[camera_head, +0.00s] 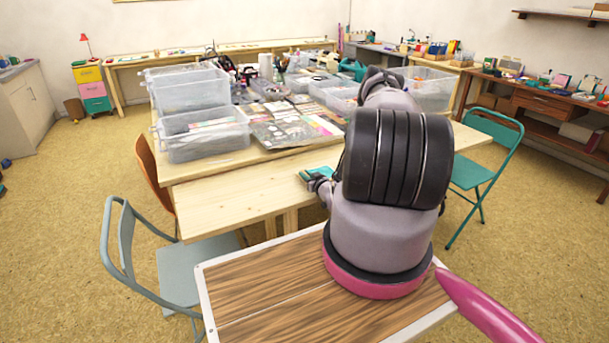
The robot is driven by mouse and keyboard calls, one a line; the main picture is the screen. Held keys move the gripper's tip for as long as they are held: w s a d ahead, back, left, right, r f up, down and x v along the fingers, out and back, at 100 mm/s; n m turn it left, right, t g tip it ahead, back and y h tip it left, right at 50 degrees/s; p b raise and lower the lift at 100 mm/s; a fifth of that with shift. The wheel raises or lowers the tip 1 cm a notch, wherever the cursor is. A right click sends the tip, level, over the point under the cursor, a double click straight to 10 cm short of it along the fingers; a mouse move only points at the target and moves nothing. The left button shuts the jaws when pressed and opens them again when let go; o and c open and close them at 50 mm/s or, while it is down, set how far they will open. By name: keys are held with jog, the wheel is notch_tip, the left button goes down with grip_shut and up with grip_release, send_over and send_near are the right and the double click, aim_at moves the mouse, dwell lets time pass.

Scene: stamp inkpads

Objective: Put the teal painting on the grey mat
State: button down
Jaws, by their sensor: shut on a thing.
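A small teal piece, seemingly the teal painting (314,171), shows at my gripper (320,181), over the front part of the pale wooden table (235,198). My gripper is shut on it. My own arm stands in front and hides part of the gripper and the table to the right. I cannot tell whether the painting touches the table. I cannot clearly pick out the grey mat; flat dark and grey sheets (285,133) lie farther back on the table.
Clear plastic bins (203,135) stand at the table's left, and another bin (430,90) stands at the right. The table's front left part is bare. A grey-blue chair (185,270) and a teal chair (485,150) stand beside the table.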

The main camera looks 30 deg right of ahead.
jog(key=shift+w, duration=0.55)
jog(key=shift+f, duration=0.1)
jog(key=shift+f, duration=0.15)
jog(key=c, duration=0.8)
grip_release()
jog(key=shift+c, duration=0.2)
